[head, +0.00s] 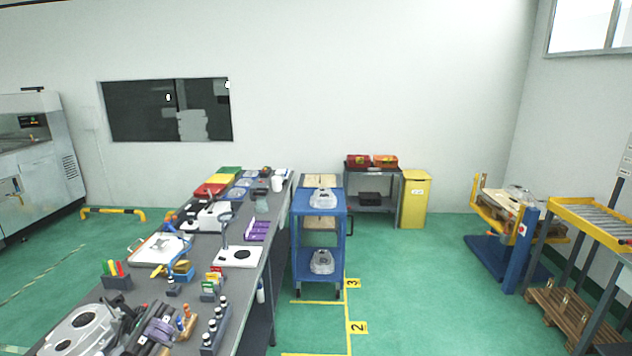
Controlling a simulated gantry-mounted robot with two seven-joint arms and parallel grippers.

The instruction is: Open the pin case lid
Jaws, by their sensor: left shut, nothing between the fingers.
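A small purple case (258,229), which may be the pin case, lies near the right edge of the long grey workbench. It is too small in the view to tell its lid position clearly. My left gripper (138,335) seems to be the dark shape low at the left, over the near part of the bench. It is shut and empty, well nearer than the purple case and apart from it. Its fingertips are hard to tell from the dark items around it. My right gripper is not in view.
The bench (258,287) is crowded with a grey casting (82,328), a row of dark holders (214,327), a white stand plate (241,257) and several trays. A blue cart (335,234) with castings stands to its right.

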